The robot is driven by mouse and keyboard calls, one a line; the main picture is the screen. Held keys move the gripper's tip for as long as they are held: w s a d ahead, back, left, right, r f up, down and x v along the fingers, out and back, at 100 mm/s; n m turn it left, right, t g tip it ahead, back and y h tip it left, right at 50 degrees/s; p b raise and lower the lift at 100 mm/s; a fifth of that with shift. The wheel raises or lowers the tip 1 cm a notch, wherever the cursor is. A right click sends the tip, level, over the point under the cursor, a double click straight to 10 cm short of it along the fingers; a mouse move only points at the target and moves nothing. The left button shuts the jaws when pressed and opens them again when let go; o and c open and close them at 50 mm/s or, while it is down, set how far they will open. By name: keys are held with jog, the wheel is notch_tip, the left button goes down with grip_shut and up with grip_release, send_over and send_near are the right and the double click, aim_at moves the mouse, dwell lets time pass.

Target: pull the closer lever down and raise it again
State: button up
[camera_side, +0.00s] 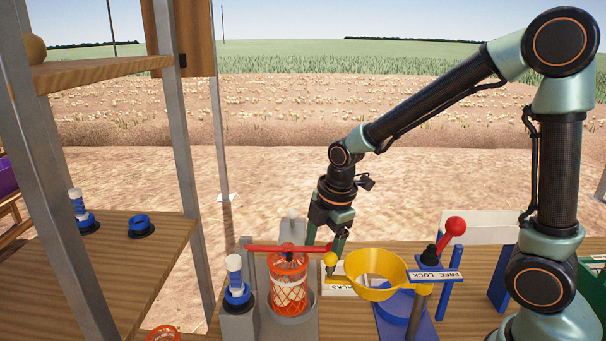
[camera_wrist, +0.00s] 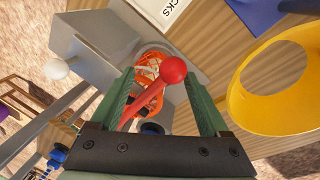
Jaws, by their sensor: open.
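A red lever (camera_side: 270,248) lies nearly level across the top of an orange net sack (camera_side: 289,285) at the grey stand; I take it as the closer lever. In the wrist view its red ball knob (camera_wrist: 173,70) shows between the fingers. My gripper (camera_side: 324,238) is open and points down at the lever's right end, one finger on each side of the knob (camera_wrist: 160,76). I cannot tell whether a finger touches it. The orange net (camera_wrist: 150,75) shows behind the lever, partly hidden.
A yellow ring funnel (camera_side: 376,270) stands to the right, close to my gripper. Beyond it is a red-knobbed lever (camera_side: 454,228) by a "FREE LOCK" sign (camera_side: 435,275). A white knob (camera_side: 292,213) sits behind the sack. A blue-and-white piece (camera_side: 236,285) stands left of it.

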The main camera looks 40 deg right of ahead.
jog(key=shift+w+v, duration=0.2)
jog(key=shift+v, duration=0.7)
jog(key=shift+w+v, duration=0.2)
jog(key=shift+v, duration=0.7)
jog(key=shift+a+r, duration=0.1)
jog(key=shift+r, duration=0.05)
jog(key=shift+s, duration=0.1)
